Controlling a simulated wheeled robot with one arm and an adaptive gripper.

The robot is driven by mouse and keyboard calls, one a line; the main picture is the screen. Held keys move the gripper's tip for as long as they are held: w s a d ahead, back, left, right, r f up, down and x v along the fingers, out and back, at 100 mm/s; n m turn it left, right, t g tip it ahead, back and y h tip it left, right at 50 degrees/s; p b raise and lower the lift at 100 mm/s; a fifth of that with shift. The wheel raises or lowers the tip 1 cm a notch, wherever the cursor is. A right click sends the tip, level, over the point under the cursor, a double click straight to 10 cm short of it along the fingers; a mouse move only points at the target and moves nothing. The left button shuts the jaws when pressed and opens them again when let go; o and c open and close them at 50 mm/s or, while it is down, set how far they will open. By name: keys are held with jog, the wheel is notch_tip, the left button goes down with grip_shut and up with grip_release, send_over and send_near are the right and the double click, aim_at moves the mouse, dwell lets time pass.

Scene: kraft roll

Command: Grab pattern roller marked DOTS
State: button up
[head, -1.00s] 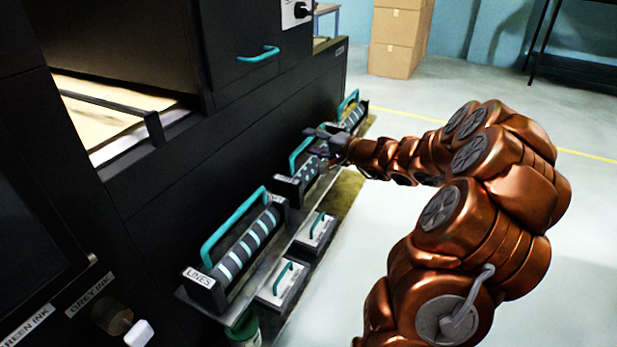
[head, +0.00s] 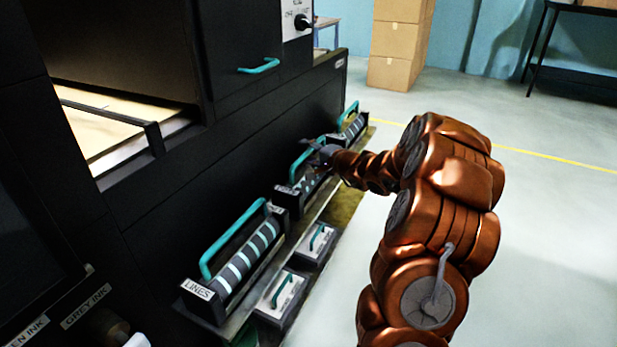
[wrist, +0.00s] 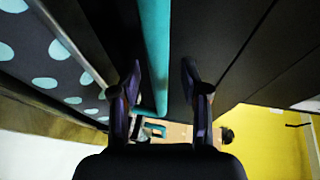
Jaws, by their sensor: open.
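The roller with pale dots (head: 312,186) is the middle one on the low shelf beside the black machine. Its label is too small to read in the head view. Its teal handle (head: 300,160) arches above it. In the wrist view the dotted drum (wrist: 45,50) fills the upper left, and the teal handle (wrist: 154,50) runs down between my fingers. My gripper (wrist: 160,80) is open, one finger on each side of the handle, with visible gaps. In the head view my gripper (head: 320,153) is at the handle, partly hiding it.
The roller marked LINES (head: 240,262) stands nearer, and a striped roller (head: 350,130) stands farther along the shelf. Two small pale boxes with teal handles (head: 281,292) (head: 316,241) lie on the right side. The black machine (head: 150,210) walls off the left. Open floor (head: 540,220) lies right.

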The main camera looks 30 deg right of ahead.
grip_shut()
dwell(0.4)
dwell(0.4)
